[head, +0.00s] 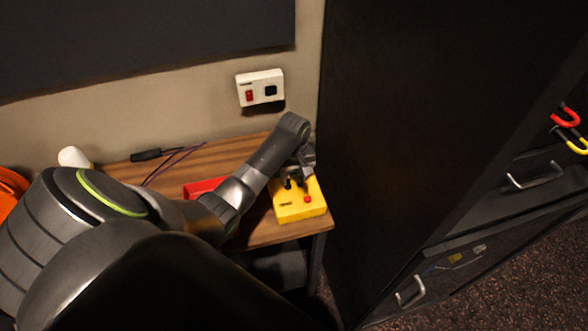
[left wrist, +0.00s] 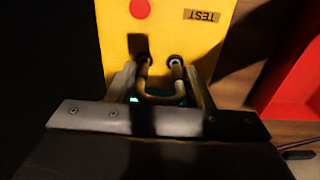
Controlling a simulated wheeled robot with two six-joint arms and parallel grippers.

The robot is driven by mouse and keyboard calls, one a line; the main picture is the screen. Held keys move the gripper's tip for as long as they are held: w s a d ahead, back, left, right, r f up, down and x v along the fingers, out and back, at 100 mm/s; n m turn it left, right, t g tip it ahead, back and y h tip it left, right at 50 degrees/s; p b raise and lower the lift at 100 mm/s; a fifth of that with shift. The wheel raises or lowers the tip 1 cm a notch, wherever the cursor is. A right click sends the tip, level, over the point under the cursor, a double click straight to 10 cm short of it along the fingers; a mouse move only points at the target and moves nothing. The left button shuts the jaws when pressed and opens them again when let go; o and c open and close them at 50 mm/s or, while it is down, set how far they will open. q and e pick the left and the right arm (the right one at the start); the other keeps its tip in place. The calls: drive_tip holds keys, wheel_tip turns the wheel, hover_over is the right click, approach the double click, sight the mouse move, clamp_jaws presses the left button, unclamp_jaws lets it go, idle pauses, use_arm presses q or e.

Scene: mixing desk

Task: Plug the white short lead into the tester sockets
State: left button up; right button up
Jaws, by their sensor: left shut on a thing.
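The yellow tester box (head: 300,208) sits at the right end of the wooden desk. In the left wrist view the tester (left wrist: 200,35) shows a red button, a TEST label and two black sockets. My left gripper (head: 303,168) is over the tester's far part. In the wrist view its fingers (left wrist: 160,85) are shut on the white short lead (left wrist: 162,99), a pale U-shaped piece. The lead's two ends point at the sockets and overlap them in view; I cannot tell whether they are inside. My right gripper is not in view.
A red tray (head: 203,186) lies left of the tester, partly behind my arm. A dark cable (head: 146,155) lies on the desk (head: 240,152). A white wall box (head: 260,88) is above. A tall dark cabinet (head: 400,120) stands close on the right.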

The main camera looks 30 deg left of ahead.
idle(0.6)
use_arm(q)
drive_tip(key=shift+p, duration=0.5)
drive_tip(key=shift+f, duration=0.6)
drive_tip(key=o, duration=1.4)
drive_tip(key=shift+c, duration=0.2)
